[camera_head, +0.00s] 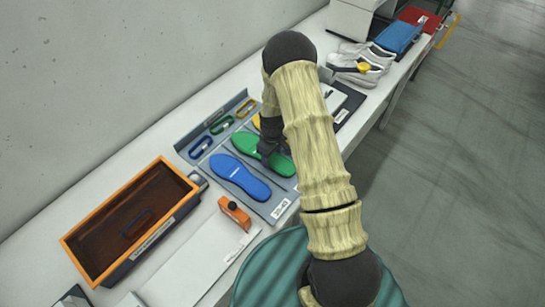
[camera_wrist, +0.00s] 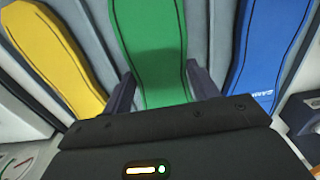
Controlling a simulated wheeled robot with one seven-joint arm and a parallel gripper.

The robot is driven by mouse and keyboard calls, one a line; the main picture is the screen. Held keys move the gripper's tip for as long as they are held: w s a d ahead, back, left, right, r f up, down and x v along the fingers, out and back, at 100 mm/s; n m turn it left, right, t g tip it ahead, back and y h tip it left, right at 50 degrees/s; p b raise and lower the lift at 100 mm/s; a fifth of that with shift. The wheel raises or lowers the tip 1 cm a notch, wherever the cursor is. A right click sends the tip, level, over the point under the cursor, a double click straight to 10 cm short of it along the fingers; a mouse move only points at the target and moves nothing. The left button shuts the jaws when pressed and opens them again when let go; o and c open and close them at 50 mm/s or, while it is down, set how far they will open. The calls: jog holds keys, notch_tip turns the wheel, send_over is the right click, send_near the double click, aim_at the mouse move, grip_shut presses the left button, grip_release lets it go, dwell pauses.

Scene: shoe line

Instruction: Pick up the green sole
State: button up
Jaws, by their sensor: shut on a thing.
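The green sole (camera_head: 248,144) lies on a grey rack between a blue sole (camera_head: 240,177) and a yellow sole (camera_head: 257,121), which is mostly hidden by my arm. The yellow sole (camera_wrist: 55,55) is to the left there and the blue sole (camera_wrist: 268,50) to the right. I cannot tell whether the green sole is clear of the rack.
Several coloured loops stand along the back of the grey rack (camera_head: 203,168). An orange-rimmed box (camera_head: 82,254) is at the left, with an orange clamp-like tool (camera_head: 234,213) nearer. White shoes (camera_head: 362,65) and a blue bin (camera_head: 398,37) are farther along the table.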

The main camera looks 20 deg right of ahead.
aim_at(272, 157)
notch_tip(272, 157, up, 9)
jog(key=b, duration=0.2)
jog(key=shift+r+b, duration=0.15)
jog(key=shift+b, duration=0.25)
dwell(0.4)
